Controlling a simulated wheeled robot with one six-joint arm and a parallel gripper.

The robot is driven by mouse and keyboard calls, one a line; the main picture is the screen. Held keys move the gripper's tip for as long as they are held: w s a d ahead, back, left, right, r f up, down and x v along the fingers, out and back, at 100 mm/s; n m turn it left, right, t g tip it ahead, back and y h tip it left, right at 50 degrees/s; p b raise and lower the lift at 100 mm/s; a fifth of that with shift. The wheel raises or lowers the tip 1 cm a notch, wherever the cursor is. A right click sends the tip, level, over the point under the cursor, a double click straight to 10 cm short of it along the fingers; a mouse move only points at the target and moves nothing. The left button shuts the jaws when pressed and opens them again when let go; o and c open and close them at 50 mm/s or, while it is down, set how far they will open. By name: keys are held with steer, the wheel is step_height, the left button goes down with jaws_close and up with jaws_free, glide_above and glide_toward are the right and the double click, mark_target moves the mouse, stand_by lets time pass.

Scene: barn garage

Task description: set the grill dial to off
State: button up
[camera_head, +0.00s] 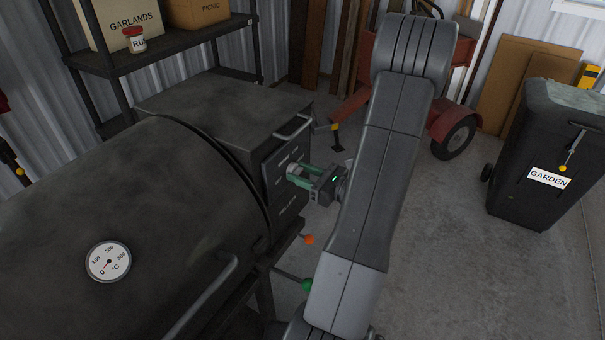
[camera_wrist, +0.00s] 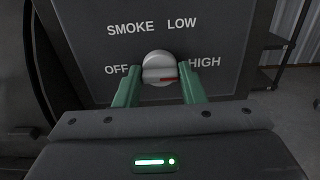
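In the head view my gripper (camera_head: 301,174) is at the panel on the right end of the dark grill (camera_head: 150,210); the dial is mostly hidden by the fingers there.
The grill's lid carries a round thermometer (camera_head: 108,262). A metal handle (camera_head: 293,128) juts out above the panel. Orange (camera_head: 309,239) and green (camera_head: 307,285) knobs stick out below. A black GARDEN bin (camera_head: 545,150) stands right; the floor between is open.

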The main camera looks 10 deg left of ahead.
steer(key=shift+f+b, duration=0.1)
steer(key=shift+b, duration=0.25)
steer(key=shift+c, duration=0.2)
steer(key=n+b, duration=3.2)
steer(key=n, duration=0.3)
steer(key=shift+n+b, duration=0.3)
steer(key=shift+n, duration=0.3)
steer(key=o, duration=1)
